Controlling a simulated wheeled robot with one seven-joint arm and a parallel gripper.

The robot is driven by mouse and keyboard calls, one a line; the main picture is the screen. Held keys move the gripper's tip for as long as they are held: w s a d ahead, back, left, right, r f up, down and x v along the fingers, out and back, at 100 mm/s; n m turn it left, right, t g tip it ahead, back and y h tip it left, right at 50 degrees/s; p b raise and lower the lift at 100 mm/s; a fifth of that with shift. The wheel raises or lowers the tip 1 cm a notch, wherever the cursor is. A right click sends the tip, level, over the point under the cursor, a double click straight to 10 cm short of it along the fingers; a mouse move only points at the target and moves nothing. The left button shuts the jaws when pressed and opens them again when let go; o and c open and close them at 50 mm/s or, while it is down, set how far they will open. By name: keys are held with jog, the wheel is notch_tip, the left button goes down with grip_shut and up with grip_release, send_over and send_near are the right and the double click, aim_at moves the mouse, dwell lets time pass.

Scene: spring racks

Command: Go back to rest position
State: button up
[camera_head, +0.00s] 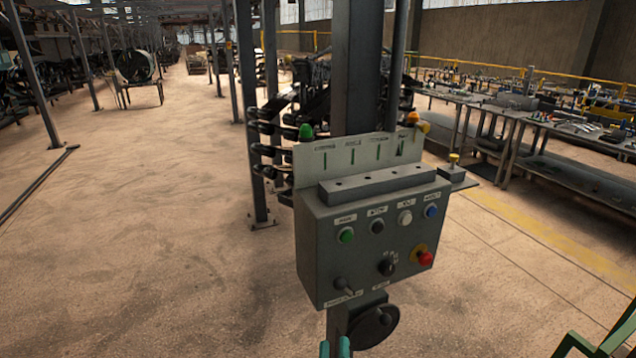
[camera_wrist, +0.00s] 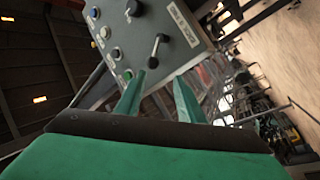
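My gripper (camera_wrist: 160,85) shows two teal fingers in the wrist view. They stand apart with nothing between them, so it is open. Its fingertips also show at the bottom edge of the head view (camera_head: 336,348), below the grey control box (camera_head: 318,245). The box also fills the upper middle of the wrist view (camera_wrist: 158,22). A small toggle lever (camera_wrist: 158,48) on the box lies just beyond the fingertips, apart from them as far as I can tell. Most of my arm is out of view.
The box has several buttons, a dark rotary knob (camera_head: 386,268) and a red button (camera_head: 425,259). A black handwheel (camera_head: 373,326) sits below it. A steel post (camera_head: 357,70) stands behind. Workbenches (camera_head: 560,125) line the right. The floor to the left (camera_head: 150,220) is clear.

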jog(key=s+a+f+m+g+y, duration=0.1)
jog(key=s+a+f+m+g, duration=0.1)
jog(key=s+f, duration=0.5)
jog(key=s+a+f+m+g, duration=0.1)
jog(key=s+f, duration=0.1)
jog(key=s, duration=0.8)
jog(key=s+a+m+g, duration=0.1)
jog(key=s+m+g, duration=0.2)
jog(key=s, duration=1.4)
jog(key=shift+s+f+m+y, duration=0.2)
jog(key=shift+s+m+y, duration=0.15)
jog(key=shift+m+y, duration=0.05)
dwell(0.5)
